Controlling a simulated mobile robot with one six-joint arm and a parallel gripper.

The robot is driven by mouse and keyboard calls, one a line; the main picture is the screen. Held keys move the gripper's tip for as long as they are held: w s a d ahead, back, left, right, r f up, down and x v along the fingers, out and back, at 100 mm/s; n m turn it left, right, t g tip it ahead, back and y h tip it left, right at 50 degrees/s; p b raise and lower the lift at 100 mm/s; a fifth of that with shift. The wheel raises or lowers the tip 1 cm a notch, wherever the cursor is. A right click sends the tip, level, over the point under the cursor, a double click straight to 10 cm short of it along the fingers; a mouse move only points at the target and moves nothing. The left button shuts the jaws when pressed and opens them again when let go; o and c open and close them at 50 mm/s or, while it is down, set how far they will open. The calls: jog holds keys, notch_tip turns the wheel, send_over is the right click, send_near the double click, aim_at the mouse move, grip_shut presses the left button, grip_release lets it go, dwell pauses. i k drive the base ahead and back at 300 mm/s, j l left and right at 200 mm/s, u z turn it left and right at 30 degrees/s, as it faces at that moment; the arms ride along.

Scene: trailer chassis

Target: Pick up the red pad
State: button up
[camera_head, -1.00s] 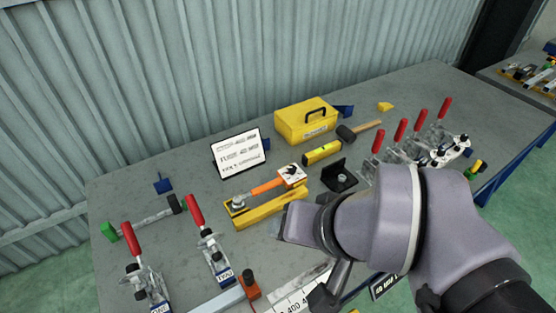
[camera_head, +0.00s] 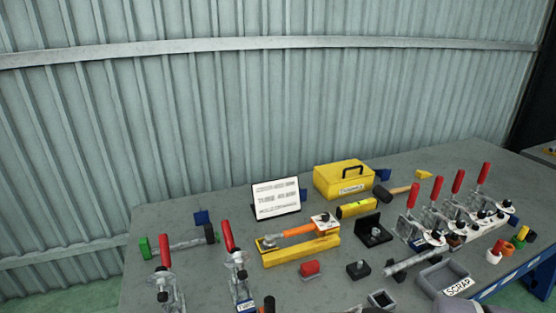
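A small red block (camera_head: 310,268), which looks like the red pad, lies on the grey workbench (camera_head: 200,275) in front of the yellow-and-orange tool. Nothing touches it from above and its surroundings are open.
Red-handled toggle clamps stand at left (camera_head: 234,262) and right (camera_head: 437,205). A black knob (camera_head: 358,269) sits right of the red block. A grey scrap tray (camera_head: 446,277), yellow toolbox (camera_head: 343,178) and white sign (camera_head: 276,198) are also on the bench.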

aim_at(308, 270)
jog(key=i+u, duration=0.15)
jog(key=u, duration=0.2)
jog(key=i+u, duration=0.2)
jog(key=u, duration=0.15)
jog(key=i+l+u, duration=0.1)
jog(key=u, duration=0.25)
